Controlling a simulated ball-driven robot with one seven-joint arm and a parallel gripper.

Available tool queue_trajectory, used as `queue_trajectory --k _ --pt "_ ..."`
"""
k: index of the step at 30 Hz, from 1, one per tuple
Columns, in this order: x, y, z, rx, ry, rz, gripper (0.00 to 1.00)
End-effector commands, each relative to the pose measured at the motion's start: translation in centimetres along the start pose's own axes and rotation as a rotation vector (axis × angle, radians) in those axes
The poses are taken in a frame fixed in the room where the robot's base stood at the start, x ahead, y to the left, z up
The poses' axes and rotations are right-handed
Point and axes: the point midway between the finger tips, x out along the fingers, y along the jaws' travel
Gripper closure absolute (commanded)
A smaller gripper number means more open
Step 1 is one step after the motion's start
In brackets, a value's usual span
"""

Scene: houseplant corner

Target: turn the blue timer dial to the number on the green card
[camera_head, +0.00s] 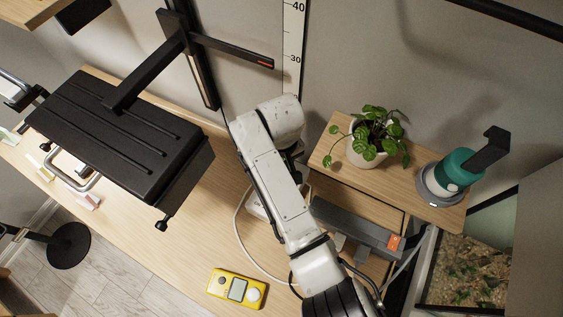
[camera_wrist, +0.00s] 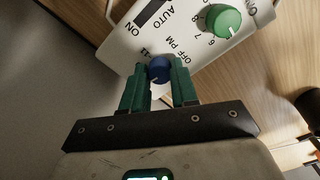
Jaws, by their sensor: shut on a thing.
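The blue timer dial (camera_wrist: 159,69) sits near the edge of a white timer box (camera_wrist: 188,45) in the wrist view. My gripper (camera_wrist: 159,84) has its two green fingers closed on either side of the dial. A small pale mark shows on the dial's lower part. Most of its number ring is hidden by the fingers; an 11 can be made out beside it. In the head view my arm covers most of the timer box (camera_head: 255,206) and hides my gripper. A pale greenish card (camera_head: 9,137) lies at the far left of the desk; its number is too small to read.
A green dial (camera_wrist: 222,20) stands on the same box, beside the blue one. A yellow meter (camera_head: 237,288) lies at the desk's front edge. A black lamp panel (camera_head: 120,135) hangs over the desk.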

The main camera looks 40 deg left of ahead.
Motion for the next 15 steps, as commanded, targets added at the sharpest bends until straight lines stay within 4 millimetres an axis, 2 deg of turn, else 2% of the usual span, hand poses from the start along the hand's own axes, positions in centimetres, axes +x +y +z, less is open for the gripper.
queue_trajectory --k 6,15 --pt "-0.11 0.04 -0.04 -0.108 0.002 0.001 1.0" --pt "-0.08 0.04 -0.05 -0.169 0.002 0.001 1.0"
